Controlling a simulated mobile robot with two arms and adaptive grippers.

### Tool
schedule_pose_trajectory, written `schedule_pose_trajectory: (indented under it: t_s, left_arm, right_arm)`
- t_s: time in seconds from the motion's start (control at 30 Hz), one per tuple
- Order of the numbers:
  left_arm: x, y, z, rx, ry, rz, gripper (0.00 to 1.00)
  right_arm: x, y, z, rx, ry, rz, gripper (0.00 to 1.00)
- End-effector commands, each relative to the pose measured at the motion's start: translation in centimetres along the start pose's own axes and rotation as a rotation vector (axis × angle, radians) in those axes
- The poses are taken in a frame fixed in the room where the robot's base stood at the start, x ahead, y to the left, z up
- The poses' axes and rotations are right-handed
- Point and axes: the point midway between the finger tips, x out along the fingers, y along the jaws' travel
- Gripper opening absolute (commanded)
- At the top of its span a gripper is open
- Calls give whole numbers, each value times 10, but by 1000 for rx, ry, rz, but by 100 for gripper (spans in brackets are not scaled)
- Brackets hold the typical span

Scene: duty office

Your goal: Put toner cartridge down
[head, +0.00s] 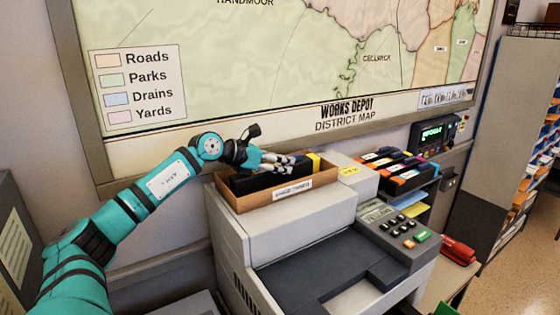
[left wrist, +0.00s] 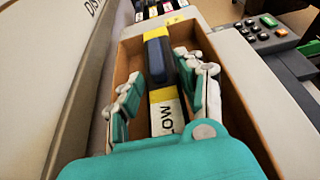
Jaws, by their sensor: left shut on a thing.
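A dark toner cartridge with a yellow end (head: 314,162) sits in an open cardboard box (head: 290,198) on top of the grey copier. My right gripper is not in view.
The copier (head: 240,235) has a keypad (head: 400,232) at right. Several cartridges with coloured labels (head: 395,165) stand in a rack behind it. A wall map (head: 250,70) rises close behind the box. A red stapler-like object (head: 459,251) lies at right.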

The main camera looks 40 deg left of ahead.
Motion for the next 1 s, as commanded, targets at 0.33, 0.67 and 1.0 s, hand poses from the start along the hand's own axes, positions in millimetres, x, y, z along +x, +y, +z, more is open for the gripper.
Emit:
schedule_pose_trajectory:
  t_s: [0.33,0.67,1.0]
  left_arm:
    - [1,0,-2,0,1,0,61]
    - [-5,1,-4,0,2,2,61]
    - [-47,3,-13,-2,4,7,61]
  right_arm:
    - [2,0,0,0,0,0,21]
    - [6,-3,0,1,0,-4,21]
    - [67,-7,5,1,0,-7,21]
